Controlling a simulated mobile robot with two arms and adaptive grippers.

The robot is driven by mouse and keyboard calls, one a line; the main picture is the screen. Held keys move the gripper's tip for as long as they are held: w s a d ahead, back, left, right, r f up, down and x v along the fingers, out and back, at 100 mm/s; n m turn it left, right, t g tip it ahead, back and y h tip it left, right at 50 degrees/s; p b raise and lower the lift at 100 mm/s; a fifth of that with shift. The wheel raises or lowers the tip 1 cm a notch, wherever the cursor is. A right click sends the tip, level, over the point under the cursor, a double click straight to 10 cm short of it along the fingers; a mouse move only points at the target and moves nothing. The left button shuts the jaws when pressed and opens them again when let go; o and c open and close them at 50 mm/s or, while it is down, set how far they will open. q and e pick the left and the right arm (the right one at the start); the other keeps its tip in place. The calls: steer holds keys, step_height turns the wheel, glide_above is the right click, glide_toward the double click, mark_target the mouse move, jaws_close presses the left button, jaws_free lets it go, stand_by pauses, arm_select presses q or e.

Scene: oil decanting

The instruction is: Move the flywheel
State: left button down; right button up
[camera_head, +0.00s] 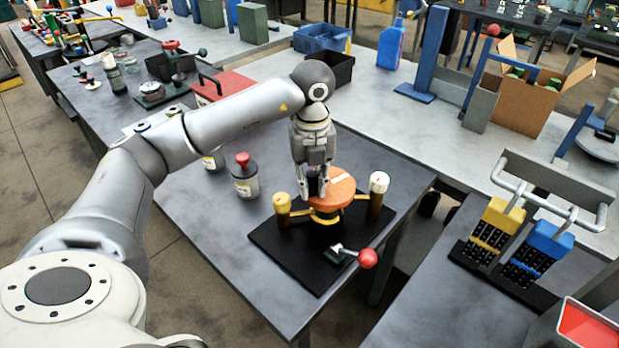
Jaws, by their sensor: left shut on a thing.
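What looks like the flywheel is an orange disc (341,186) with a pale mark on top, above a black base plate (275,250) on the grey table. My left gripper (316,190) points down at the disc's left side, its fingers shut around a dark part there. The fingers hide most of that part, and I cannot tell how it joins the disc. A brown post with a yellow top (282,204) stands left of the disc, and one with a white top (378,184) stands right. My right gripper is out of view.
A lever with a red ball (367,258) sits at the plate's front right. A grey bottle with a red cap (244,178) stands left of the plate. A red box (222,88) is behind my arm. A rack with yellow and blue blocks (541,243) is at right.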

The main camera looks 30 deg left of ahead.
arm_select(q)
steer(key=shift+d+n, duration=0.4)
steer(key=shift+n, duration=0.7)
steer(key=c, duration=1.3)
jaws_free()
steer(key=shift+s+d, duration=0.1)
steer(key=shift+r, duration=0.15)
step_height(320, 180, up, 12)
steer(key=shift+f, duration=0.1)
